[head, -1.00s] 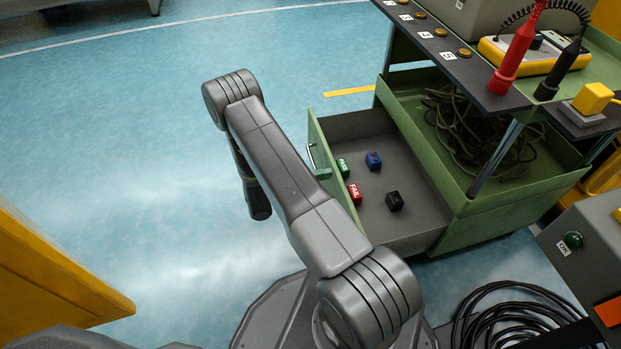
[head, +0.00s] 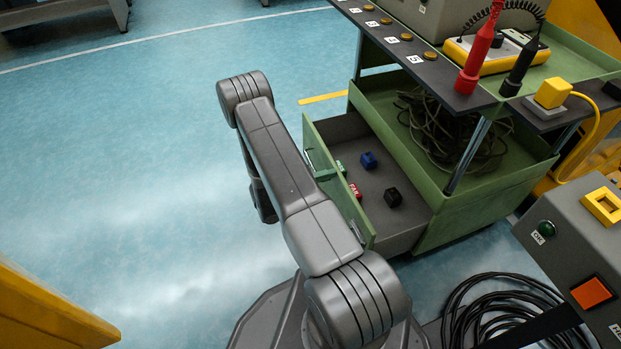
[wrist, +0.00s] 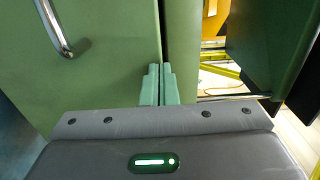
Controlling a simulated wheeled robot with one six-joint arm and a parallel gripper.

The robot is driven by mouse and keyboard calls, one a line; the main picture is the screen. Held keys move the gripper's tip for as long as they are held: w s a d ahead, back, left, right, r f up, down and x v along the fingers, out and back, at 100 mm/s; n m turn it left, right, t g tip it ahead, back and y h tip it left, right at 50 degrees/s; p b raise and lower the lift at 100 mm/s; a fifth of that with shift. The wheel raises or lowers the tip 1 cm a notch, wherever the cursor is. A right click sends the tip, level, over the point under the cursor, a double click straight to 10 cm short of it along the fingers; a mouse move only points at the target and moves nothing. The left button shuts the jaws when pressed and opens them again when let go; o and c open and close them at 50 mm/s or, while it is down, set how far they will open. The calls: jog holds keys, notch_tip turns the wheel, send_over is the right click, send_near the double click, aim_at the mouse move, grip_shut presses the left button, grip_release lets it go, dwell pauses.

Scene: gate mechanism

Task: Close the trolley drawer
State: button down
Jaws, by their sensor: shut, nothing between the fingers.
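The trolley (head: 482,200) is green, with its drawer (head: 412,222) standing partly open toward the left in the head view. Inside lie a blue block (head: 369,160), a black block (head: 393,197), a red FAIL block (head: 355,190) and a green block (head: 341,168). In the wrist view the drawer front (wrist: 105,60) fills the left, with its chrome handle (wrist: 58,30). My gripper (wrist: 160,72) has two pale green fingers together, empty, at the right part of the front. Whether they touch it is unclear. My arm hides part of the front in the head view.
The trolley top carries a yellow meter (head: 490,55) with red (head: 478,50) and black probes. Coiled cable (head: 445,120) lies on its lower shelf. A grey control box (head: 575,250) and black cables (head: 505,305) are at right. Open floor (head: 130,180) lies left.

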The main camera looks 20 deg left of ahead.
jog(key=x, duration=1.5)
jog(key=shift+w+d, duration=0.15)
jog(key=shift+d, duration=0.05)
